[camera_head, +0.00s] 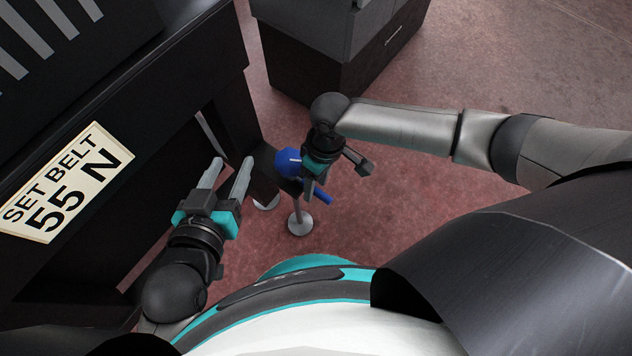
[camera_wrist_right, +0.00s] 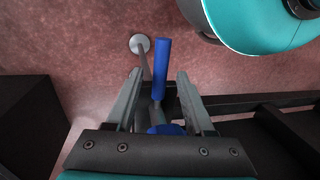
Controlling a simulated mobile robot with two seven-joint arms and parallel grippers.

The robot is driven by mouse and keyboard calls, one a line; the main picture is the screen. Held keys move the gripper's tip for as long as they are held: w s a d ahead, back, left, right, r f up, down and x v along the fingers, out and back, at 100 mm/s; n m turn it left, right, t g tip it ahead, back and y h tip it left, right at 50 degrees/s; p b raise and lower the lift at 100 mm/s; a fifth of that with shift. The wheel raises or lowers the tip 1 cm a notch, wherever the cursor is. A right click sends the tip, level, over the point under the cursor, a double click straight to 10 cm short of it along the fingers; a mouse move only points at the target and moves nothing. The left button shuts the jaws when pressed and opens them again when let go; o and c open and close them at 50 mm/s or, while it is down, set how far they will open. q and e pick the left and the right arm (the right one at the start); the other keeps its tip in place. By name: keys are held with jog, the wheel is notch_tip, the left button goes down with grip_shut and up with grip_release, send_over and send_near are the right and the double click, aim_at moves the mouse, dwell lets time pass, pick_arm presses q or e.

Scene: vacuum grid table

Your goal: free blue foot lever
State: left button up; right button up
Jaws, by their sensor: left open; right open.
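The blue foot lever shows in the head view as a blue bar (camera_head: 323,197) and a rounded blue part beside my right gripper, which hides its middle. In the right wrist view the blue bar (camera_wrist_right: 161,62) stands between the open fingers of my right gripper (camera_wrist_right: 159,76), with floor showing on both sides of it. A second blue part shows lower, near the palm. My right gripper (camera_head: 314,187) is over the lever in the head view. My left gripper (camera_head: 230,168) is open and empty, to the left of the lever, near the black machine.
A black machine (camera_head: 223,90) with a sign "SET BELT 55 N" (camera_head: 65,182) fills the left. A round metal foot (camera_head: 300,223) on a thin post stands by the lever. A dark cabinet (camera_head: 345,60) stands behind. Reddish floor (camera_head: 420,215) is open to the right.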

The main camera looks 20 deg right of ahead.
dwell(0.3)
grip_shut()
dwell(0.3)
dwell(1.0)
